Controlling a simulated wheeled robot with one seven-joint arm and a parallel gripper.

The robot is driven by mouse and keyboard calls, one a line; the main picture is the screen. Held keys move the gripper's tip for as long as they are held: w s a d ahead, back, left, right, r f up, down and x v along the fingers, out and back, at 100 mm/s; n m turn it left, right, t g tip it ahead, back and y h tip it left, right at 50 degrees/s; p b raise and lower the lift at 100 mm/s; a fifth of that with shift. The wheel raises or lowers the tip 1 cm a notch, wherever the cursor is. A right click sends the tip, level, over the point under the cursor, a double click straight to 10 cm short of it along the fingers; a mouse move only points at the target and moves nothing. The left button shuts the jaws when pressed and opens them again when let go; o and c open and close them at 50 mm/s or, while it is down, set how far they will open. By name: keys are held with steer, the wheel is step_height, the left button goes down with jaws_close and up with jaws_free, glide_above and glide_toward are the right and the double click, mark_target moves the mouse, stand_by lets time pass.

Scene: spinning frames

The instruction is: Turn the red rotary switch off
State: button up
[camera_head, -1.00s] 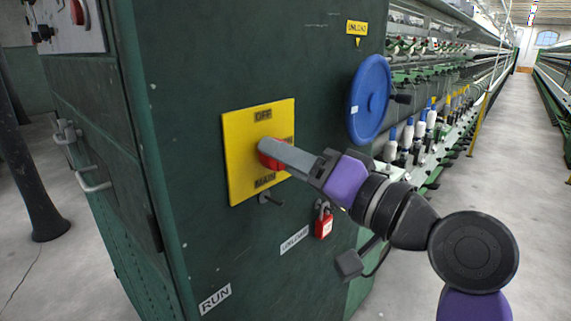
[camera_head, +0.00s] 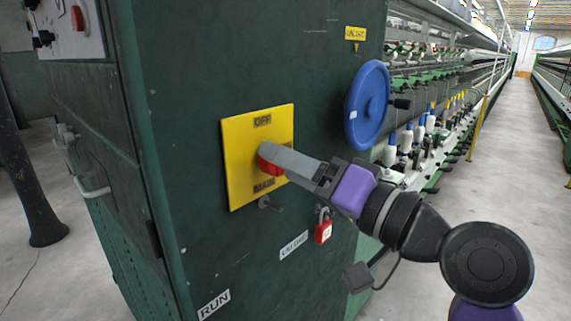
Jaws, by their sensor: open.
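The red rotary switch (camera_head: 265,165) sits in the middle of a yellow plate (camera_head: 240,140) on the dark green cabinet. The plate reads OFF at the top and MAIN at the bottom; lettering at its right side is mostly covered. My gripper (camera_head: 268,157) reaches in from the right, with its fingers at the switch. One finger lies across the upper right of the knob and hides part of it. The jaws are open; the far finger and any contact are hard to make out. The handle's exact angle is partly hidden.
A blue handwheel (camera_head: 368,104) stands out from the cabinet above my arm. A red padlock (camera_head: 323,232) and a small peg (camera_head: 270,204) are below the plate. A grey door handle (camera_head: 92,187) is on the cabinet's left side. The aisle at right is clear.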

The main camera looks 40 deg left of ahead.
steer(key=d, duration=0.6)
steer(key=shift+s+d+f, duration=0.25)
steer(key=shift+d+f, duration=0.1)
steer(key=shift+r, duration=0.1)
